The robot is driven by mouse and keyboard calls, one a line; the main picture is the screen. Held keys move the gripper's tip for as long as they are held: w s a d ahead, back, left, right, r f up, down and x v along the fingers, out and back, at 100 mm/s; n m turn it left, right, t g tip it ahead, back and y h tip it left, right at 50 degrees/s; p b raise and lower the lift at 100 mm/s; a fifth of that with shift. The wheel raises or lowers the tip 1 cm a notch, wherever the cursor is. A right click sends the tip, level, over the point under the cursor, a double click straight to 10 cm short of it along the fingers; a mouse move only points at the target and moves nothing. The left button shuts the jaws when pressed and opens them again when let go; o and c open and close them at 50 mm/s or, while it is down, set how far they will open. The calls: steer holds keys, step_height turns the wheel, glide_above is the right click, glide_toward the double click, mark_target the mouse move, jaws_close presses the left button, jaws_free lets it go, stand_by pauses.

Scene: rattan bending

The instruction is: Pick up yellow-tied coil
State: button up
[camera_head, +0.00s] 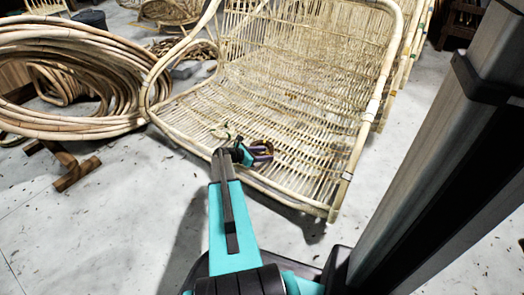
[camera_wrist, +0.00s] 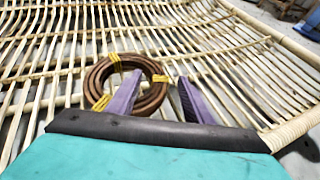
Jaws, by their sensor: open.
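The yellow-tied coil (camera_wrist: 93,79) is a small brown ring with several yellow ties, lying on the pale rattan seat (camera_wrist: 225,70) in the wrist view. My gripper (camera_wrist: 160,77) is open, with two purple fingers. The left finger shows over the coil's open middle and the right finger lies outside its right side, so the coil's right part is between them. I cannot tell whether either finger touches it. In the head view my gripper (camera_head: 264,152) is low over the front of the seat, and the coil is mostly hidden by it.
The large rattan chair (camera_head: 300,75) fills the middle, its curved rim around the seat. Big rattan coils (camera_head: 75,125) stand at the left. Bare grey floor (camera_head: 130,215) lies in front.

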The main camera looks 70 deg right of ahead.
stand_by(0.3)
steer(key=c, duration=1.1)
steer(key=shift+r, duration=0.15)
steer(key=shift+c, duration=0.2)
steer(key=shift+r+p, duration=0.8)
steer(key=shift+r, duration=0.1)
step_height(320, 180, up, 2)
steer(key=shift+r+p, duration=0.1)
steer(key=shift+p, duration=0.6)
steer(key=w+a+p, duration=0.2)
steer(key=w+a, duration=0.1)
steer(key=a, duration=0.4)
steer(key=w+a+p, duration=0.3)
steer(key=w+a, duration=0.1)
steer(key=a, duration=0.3)
steer(key=shift+a+r, duration=0.2)
steer(key=shift+r, duration=0.15)
steer(key=shift+w, duration=0.1)
